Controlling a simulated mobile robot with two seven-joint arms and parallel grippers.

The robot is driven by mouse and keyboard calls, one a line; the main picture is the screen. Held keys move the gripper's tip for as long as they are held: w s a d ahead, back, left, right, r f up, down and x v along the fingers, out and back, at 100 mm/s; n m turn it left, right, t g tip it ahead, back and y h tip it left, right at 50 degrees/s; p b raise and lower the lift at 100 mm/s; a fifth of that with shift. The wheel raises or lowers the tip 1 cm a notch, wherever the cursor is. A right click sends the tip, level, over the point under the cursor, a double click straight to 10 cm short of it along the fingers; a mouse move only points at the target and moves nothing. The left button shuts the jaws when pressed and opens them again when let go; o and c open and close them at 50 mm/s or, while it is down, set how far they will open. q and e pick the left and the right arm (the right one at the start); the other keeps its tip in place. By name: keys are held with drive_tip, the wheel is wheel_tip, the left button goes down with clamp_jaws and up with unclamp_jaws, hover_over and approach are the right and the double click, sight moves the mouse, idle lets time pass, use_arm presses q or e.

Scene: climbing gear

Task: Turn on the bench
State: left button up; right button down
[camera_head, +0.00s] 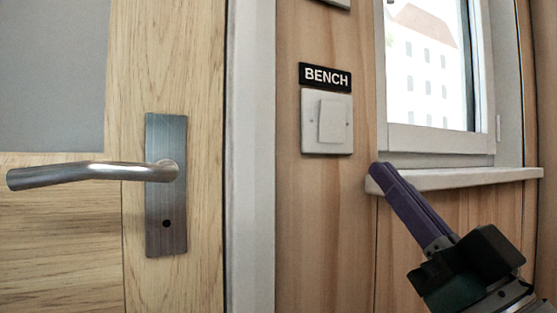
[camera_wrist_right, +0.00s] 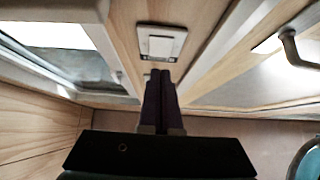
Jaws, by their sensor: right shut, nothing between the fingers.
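A white square light switch (camera_head: 327,122) is mounted on the wooden wall, with a black label reading BENCH (camera_head: 325,77) just above it. The switch also shows in the right wrist view (camera_wrist_right: 161,42), just beyond my fingertips. My right gripper (camera_head: 382,170) is shut and empty, its dark purple fingers pointing up and left toward the switch. In the head view its tips are below and to the right of the switch plate, apart from it in the picture. The fingers lie together in the right wrist view (camera_wrist_right: 160,75). My left gripper is not in view.
A wooden door with a metal lever handle (camera_head: 95,174) stands to the left, beside a pale door frame (camera_head: 251,160). A window (camera_head: 430,65) with a protruding white sill (camera_head: 470,178) is on the right, close to my right gripper. Another plate (camera_head: 338,3) is cut off at the top.

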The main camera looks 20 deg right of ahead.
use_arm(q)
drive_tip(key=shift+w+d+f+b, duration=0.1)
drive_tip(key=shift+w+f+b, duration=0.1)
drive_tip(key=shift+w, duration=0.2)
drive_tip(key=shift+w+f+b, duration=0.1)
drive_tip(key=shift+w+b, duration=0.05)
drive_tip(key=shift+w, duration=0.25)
use_arm(e)
drive_tip(key=shift+s+d+f, duration=0.1)
drive_tip(key=shift+s+f, duration=0.4)
drive_tip(key=shift+f, duration=0.3)
drive_tip(key=shift+s+f, duration=0.45)
drive_tip(key=shift+f, duration=0.3)
drive_tip(key=shift+s+d+f, duration=0.1)
drive_tip(key=shift+s+f, duration=0.4)
drive_tip(key=shift+f, duration=0.3)
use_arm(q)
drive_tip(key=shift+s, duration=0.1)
